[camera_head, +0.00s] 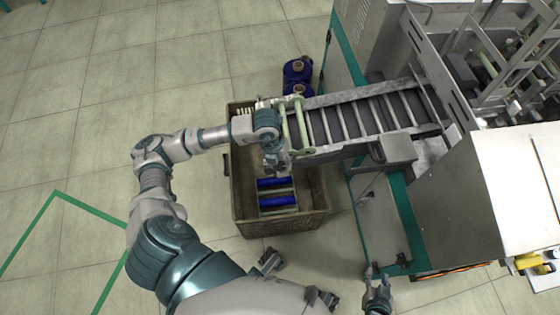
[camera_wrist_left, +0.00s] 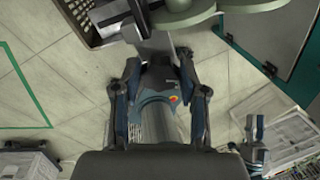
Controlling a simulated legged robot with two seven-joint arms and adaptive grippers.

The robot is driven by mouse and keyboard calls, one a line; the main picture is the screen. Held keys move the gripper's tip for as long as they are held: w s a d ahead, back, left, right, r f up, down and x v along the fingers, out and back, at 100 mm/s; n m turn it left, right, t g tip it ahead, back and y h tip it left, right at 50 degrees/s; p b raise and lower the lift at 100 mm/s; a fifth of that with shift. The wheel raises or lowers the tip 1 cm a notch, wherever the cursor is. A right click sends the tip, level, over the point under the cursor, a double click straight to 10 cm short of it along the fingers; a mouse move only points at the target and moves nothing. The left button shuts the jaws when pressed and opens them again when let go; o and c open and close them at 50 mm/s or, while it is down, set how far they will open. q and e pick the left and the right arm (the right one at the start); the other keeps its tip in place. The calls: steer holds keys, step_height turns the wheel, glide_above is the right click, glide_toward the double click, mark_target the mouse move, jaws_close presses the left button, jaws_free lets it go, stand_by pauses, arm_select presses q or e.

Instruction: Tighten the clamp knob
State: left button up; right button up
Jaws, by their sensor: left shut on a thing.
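My left gripper (camera_head: 276,165) is at the near end of the roller conveyor (camera_head: 365,118), above the crate. In the left wrist view my left gripper (camera_wrist_left: 160,62) is shut on a small grey part (camera_wrist_left: 158,48) under the pale green rounded pieces (camera_wrist_left: 185,14). I take this part to be the clamp knob, but the fingers and frame hide most of it. In the head view the knob is hidden by the gripper and arm. My right gripper (camera_head: 377,280) is low at the bottom right, fingers apart and empty, clear of the machine's end.
A brown crate (camera_head: 240,205) below holds blue bobbins (camera_head: 276,193). More blue spools (camera_head: 297,72) stand on the floor behind the conveyor. The grey machine (camera_head: 480,190) fills the right side. The tiled floor at left is clear, with a green marked line (camera_head: 92,209).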

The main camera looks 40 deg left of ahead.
arm_select(q)
steer(key=shift+d, duration=0.2)
steer(key=o, duration=1.1)
steer(key=shift+d, duration=0.1)
steer(key=shift+o, duration=0.2)
steer(key=shift+r, duration=0.3)
step_height(320, 180, up, 11)
steer(key=a, duration=0.2)
steer(key=shift+s, duration=0.45)
steer(key=shift+r, duration=0.1)
